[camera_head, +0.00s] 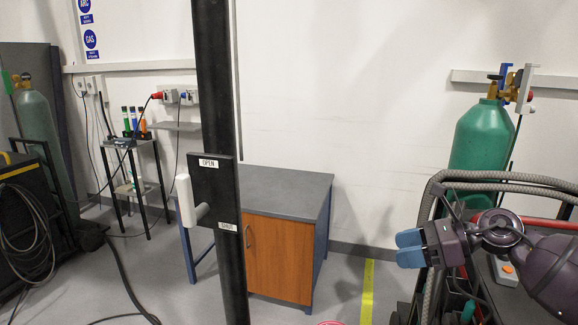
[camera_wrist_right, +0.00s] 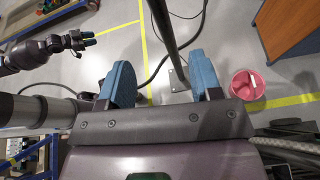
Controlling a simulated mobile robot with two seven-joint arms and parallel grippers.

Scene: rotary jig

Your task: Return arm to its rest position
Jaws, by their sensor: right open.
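My right gripper (camera_head: 409,248) is at the lower right of the head view, with blue fingertips pointing left. In the right wrist view its two blue fingers (camera_wrist_right: 160,80) stand apart with nothing between them. It is well to the right of the black post (camera_head: 219,100) and touches nothing. A white handle (camera_head: 185,200) sticks out at the plate's left. My left gripper (camera_wrist_right: 82,40) shows small at the upper left of the wrist view; its jaws are unclear.
A grey-topped cabinet (camera_head: 280,190) stands behind the post. A green gas cylinder (camera_head: 478,145) and grey hoses (camera_head: 500,177) are close to my right arm. A pink round object (camera_wrist_right: 243,84) lies on the floor. Open floor lies between cabinet and right gripper.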

